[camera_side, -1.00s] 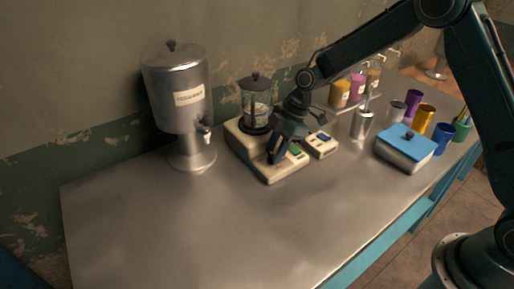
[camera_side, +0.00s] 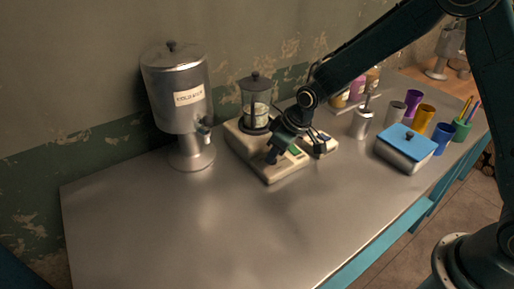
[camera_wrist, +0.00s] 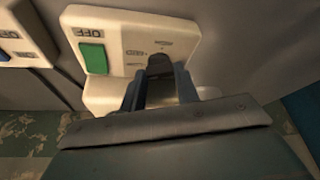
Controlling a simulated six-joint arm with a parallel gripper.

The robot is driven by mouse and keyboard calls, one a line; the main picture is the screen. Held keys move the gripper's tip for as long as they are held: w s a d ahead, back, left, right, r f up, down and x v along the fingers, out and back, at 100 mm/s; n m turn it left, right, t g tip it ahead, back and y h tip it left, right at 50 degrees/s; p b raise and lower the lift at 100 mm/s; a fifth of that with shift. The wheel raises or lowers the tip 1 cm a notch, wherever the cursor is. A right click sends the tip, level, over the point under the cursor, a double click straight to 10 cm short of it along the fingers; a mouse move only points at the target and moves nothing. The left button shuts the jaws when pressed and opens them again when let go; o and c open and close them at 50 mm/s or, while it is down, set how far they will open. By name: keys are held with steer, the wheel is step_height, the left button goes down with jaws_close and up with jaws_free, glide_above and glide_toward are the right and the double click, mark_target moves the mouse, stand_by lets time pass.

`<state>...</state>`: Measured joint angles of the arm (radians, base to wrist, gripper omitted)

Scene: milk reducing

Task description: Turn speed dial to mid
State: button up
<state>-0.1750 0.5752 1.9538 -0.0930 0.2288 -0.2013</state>
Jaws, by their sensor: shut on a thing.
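The blender base (camera_side: 262,170) is a beige unit with a clear jar (camera_side: 256,104) and dark lid on its back part. Its front panel (camera_wrist: 125,28) shows in the wrist view with a green switch (camera_wrist: 94,58) marked OFF and small printed marks around the dial spot. My gripper (camera_side: 271,157) reaches down to this panel and is shut on the speed dial (camera_wrist: 159,66), beside the green switch. The fingers hide most of the dial, so I cannot tell its setting. The gripper leans, with its wrist to the upper right.
A second small beige unit (camera_side: 322,143) stands close right of the base. A metal dispenser (camera_side: 175,95) stands to the left. A blue-lidded box (camera_side: 405,147), a metal canister (camera_side: 361,124) and several coloured cups are at the right. The table's front left is clear.

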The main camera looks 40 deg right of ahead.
steer(key=m, duration=0.2)
steer(key=m+h, duration=0.2)
steer(key=m, duration=0.1)
steer(key=shift+a+m+t, duration=0.3)
steer(key=m+h, duration=0.2)
steer(key=m, duration=0.3)
steer(key=shift+a, duration=0.15)
steer(key=o, duration=0.7)
steer(key=v, duration=1.3)
steer(key=shift+w+r+g, duration=0.2)
steer(key=shift+r+g, duration=0.2)
steer(key=shift+r, duration=0.15)
steer(key=shift+a, duration=0.1)
